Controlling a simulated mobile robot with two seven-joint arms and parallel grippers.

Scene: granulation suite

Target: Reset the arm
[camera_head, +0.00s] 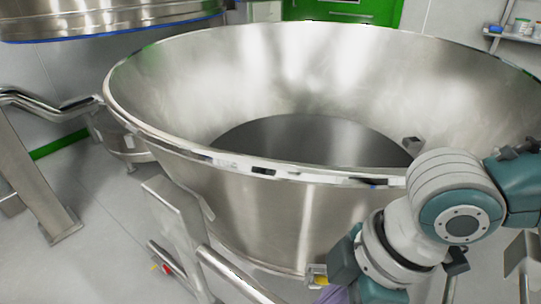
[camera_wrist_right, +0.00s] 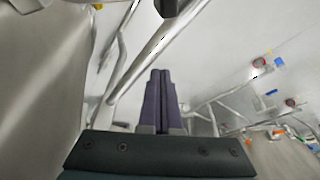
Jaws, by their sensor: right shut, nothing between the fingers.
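My right arm, with teal and pale grey links, comes in from the right in the head view and bends down in front of a large steel bowl (camera_head: 255,210). My right gripper (camera_wrist_right: 160,76) has purple fingers that are closed together and empty in the wrist view. In the head view only a bit of purple shows at the bottom edge, low beside the bowl's outer wall. My left arm and gripper are not in view.
The bowl's rim and wide opening fill most of the head view. Steel tubing (camera_head: 235,280) and a flat steel plate (camera_head: 172,208) stand at its front left. Another steel vessel (camera_head: 110,15) hangs at upper left. A shelf (camera_head: 515,37) is at upper right.

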